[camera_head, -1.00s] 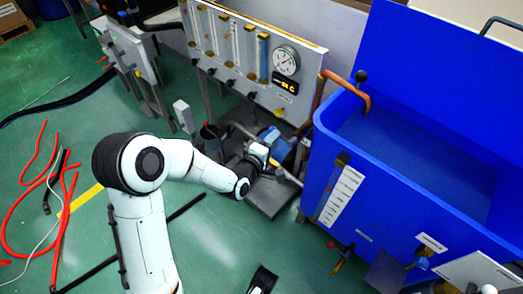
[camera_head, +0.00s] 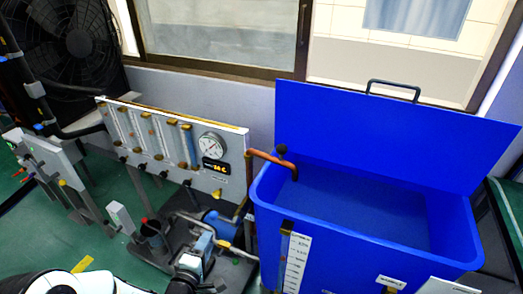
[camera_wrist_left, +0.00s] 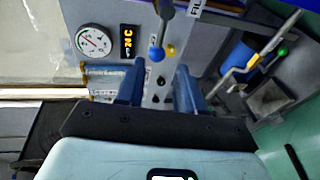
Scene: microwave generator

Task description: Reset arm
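My left arm (camera_head: 90,284) comes in along the bottom left of the head view. My left gripper (camera_head: 203,246) is low in front of the pump stand, seen small and partly hidden by its wrist. In the left wrist view my left gripper (camera_wrist_left: 158,78) shows two blue fingers apart with nothing between them. Beyond the fingers is the grey panel (camera_wrist_left: 170,45), with a round dial gauge (camera_wrist_left: 93,42) and a lit orange display (camera_wrist_left: 129,41). My right gripper is not in view.
A large blue tank (camera_head: 340,255) with its lid raised stands at the right. The flow-meter panel (camera_head: 165,140) with a gauge (camera_head: 212,146) stands behind a blue pump (camera_head: 222,225). A black fan (camera_head: 70,50) is at the back left.

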